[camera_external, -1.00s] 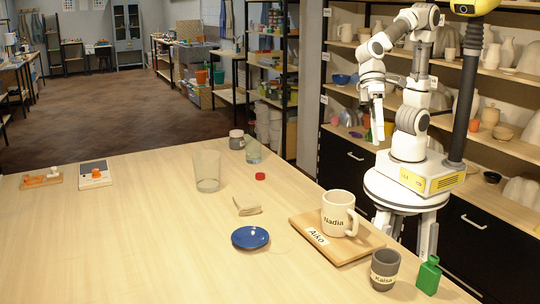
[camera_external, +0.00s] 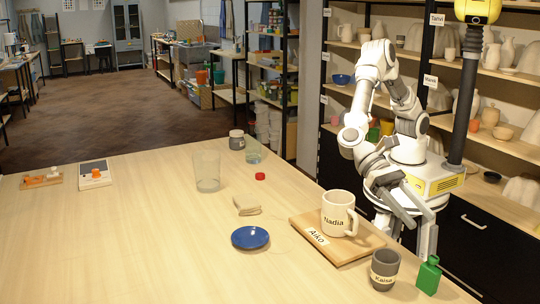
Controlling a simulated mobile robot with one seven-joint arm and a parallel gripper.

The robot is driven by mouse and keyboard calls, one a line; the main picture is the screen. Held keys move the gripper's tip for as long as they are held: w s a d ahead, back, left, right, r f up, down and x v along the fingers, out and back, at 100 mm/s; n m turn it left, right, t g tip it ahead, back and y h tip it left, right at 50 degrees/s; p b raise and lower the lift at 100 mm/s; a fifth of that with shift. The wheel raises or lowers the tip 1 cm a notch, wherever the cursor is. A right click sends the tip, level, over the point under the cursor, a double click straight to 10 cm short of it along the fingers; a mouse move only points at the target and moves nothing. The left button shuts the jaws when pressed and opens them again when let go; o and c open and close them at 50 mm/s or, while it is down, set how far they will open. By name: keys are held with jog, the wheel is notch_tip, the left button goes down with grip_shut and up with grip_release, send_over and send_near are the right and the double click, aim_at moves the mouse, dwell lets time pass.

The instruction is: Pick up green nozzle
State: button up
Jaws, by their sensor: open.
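A small green bottle-shaped thing with a short neck (camera_external: 428,276) stands upright at the table's near right edge; it is the clearest green object on the table, but I cannot tell whether it is the nozzle. My gripper (camera_external: 419,218) is open and empty, pointing down near the table's right edge. In the picture it is above the green thing and right of the white mug, apart from both. A small green item (camera_external: 373,132) also shows on the shelf behind my arm, partly hidden and too small to identify.
A grey "Kaisa" cup (camera_external: 384,270) stands just left of the green thing. A white "Nadia" mug (camera_external: 335,213) stands on a wooden board (camera_external: 318,249). The table's left half is mostly clear.

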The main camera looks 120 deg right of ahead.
send_near(429, 264)
jog(key=x, duration=0.2)
jog(key=b+x, duration=0.1)
jog(key=shift+s+f, duration=0.3)
jog(key=x, duration=0.7)
jog(key=shift+a+f, duration=0.15)
jog(key=shift+a, duration=0.05)
grip_shut()
